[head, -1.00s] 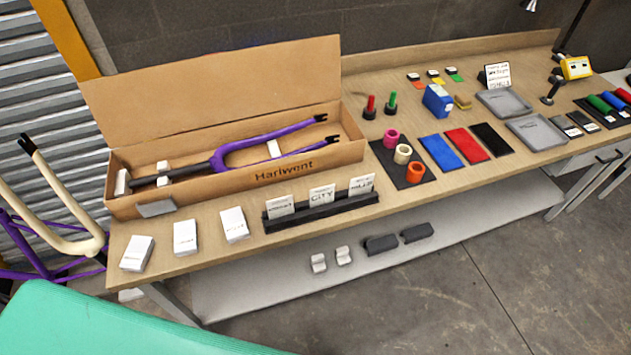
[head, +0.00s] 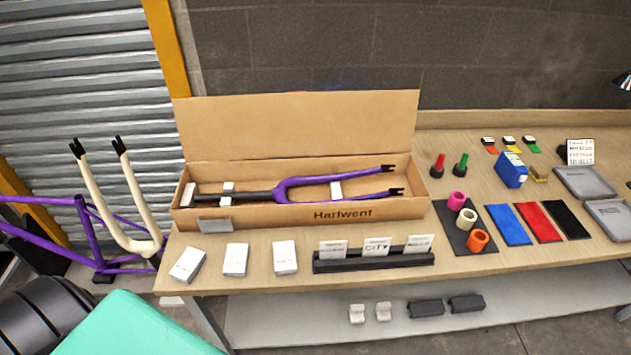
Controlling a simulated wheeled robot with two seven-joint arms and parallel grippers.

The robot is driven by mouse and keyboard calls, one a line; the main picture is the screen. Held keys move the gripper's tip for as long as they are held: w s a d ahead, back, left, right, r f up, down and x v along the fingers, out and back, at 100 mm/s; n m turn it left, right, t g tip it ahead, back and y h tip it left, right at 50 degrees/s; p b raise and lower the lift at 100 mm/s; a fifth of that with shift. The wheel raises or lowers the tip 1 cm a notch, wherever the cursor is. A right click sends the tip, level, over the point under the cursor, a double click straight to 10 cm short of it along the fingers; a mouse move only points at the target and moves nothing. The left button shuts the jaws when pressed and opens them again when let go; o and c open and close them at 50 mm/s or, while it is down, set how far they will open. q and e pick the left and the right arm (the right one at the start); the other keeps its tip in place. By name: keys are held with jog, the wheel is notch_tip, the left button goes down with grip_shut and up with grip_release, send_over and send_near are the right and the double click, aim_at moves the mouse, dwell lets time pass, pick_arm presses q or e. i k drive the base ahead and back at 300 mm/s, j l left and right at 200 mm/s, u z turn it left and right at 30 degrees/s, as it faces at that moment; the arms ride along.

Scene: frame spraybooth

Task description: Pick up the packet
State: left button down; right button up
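Three small white packets or cards with faint print lie in a row on the front left of the wooden workbench. They are the left white packet (head: 187,264), the middle white packet (head: 235,260) and the right white packet (head: 285,257). The print is too small to read, and I cannot tell which one the task names. All three lie apart from each other, in front of the open cardboard box, with nothing touching them from above. Neither of my grippers is in view.
The open cardboard box (head: 300,211) holds a purple fork (head: 330,181). A black card holder (head: 374,261) stands right of the packets. Coloured rollers, pads and grey trays (head: 584,182) fill the right side. A green surface (head: 137,327) is at the lower left.

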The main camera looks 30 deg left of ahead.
aim_at(235, 259)
jog(key=u, duration=1.5)
